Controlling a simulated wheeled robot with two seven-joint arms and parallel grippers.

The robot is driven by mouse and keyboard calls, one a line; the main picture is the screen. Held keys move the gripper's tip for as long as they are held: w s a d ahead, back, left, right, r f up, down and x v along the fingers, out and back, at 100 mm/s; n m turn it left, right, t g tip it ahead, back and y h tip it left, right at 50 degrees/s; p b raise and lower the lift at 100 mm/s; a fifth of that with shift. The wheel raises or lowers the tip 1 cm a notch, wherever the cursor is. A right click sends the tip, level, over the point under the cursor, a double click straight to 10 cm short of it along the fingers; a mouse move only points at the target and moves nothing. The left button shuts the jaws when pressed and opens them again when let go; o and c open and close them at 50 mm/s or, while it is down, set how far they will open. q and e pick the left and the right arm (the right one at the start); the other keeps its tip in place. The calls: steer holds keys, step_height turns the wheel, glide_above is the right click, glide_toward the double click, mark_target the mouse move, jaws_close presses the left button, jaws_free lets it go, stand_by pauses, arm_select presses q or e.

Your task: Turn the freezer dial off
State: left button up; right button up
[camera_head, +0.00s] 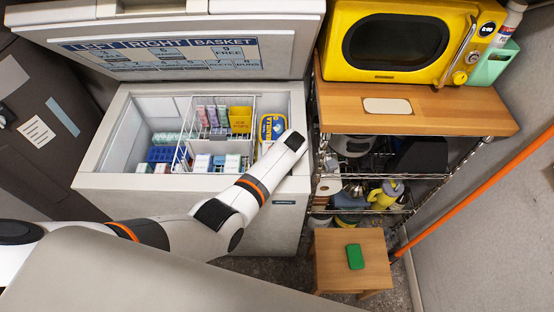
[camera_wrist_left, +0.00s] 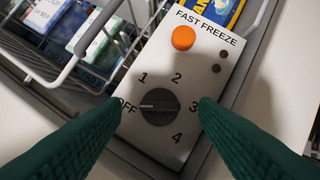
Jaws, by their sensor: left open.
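The freezer dial (camera_wrist_left: 166,116) is a black round knob on a white panel (camera_wrist_left: 214,75), seen in the left wrist view. Its white mark points left at the word OFF; the numbers 1 to 4 run around it. My left gripper (camera_wrist_left: 159,101) is open, its two green fingers on either side of the dial with gaps between them and the knob. In the head view my left arm reaches to the front right of the open chest freezer (camera_head: 90,165); its fingers and the dial are hidden there. My right gripper is not in view.
An orange button (camera_wrist_left: 183,38) sits above the dial. A wire basket (camera_head: 211,110) and several packages are inside the freezer, under its raised lid (camera_head: 290,40). A wire rack with a wooden top (camera_head: 455,105) and yellow microwave (camera_head: 395,45) stands right; a low stool (camera_head: 330,265) stands before it.

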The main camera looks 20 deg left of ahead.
arm_select(q)
steer(key=p+v, duration=0.7)
steer(key=v, duration=0.3)
steer(key=shift+r, duration=0.2)
